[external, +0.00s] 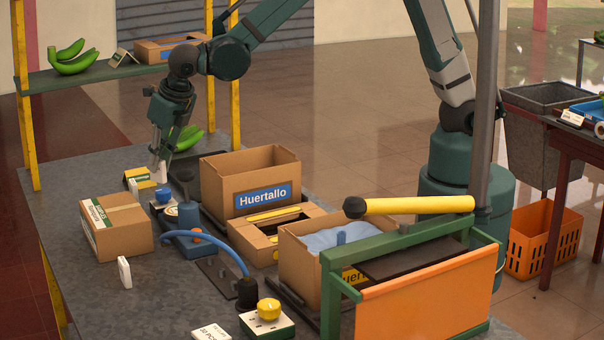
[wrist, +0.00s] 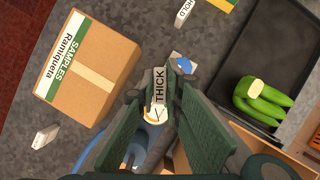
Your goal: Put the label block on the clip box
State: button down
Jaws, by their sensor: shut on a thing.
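My gripper (external: 160,158) is shut on a white label block (wrist: 159,88) reading "THICK", seen upright between the two fingers in the wrist view. The block (external: 162,175) hangs below the fingertips in the external view, above the grey table. A small box with a blue knob (external: 162,197) stands just below it; its blue top (wrist: 183,65) is partly covered by a finger in the wrist view. Another white box with a yellow knob (external: 268,312) stands at the front. I cannot tell which box is the clip box. Another white block (wrist: 184,12) reads "HOLD".
A closed "SAMPLES" carton (wrist: 88,68) lies left of my gripper. A white block (external: 124,272) stands in front of that carton. The "Huertallo" carton (external: 250,170) stands at right. Green bananas (wrist: 262,102) lie on a dark tray (wrist: 283,50). A blue curved handle (external: 215,245) rises nearby.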

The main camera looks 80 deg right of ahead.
jog(key=s+a+n+b, duration=0.1)
jog(key=s+a, duration=0.2)
jog(key=a, duration=0.5)
jog(key=s+a+n, duration=0.1)
jog(key=s+a, duration=0.1)
jog(key=a, duration=0.5)
notch_tip(320, 180, up, 2)
jog(key=r+n+y+b, duration=0.1)
jog(key=n+y+b, duration=0.2)
jog(key=n, duration=0.3)
send_over(211, 334)
jog(key=shift+f, duration=0.25)
jog(key=shift+f, duration=0.1)
notch_tip(211, 334, down, 6)
jog(key=shift+b, duration=0.35)
jog(key=shift+f, duration=0.1)
jog(key=shift+f+b, duration=0.3)
jog(key=shift+f, duration=1.55)
jog(key=shift+f, duration=0.15)
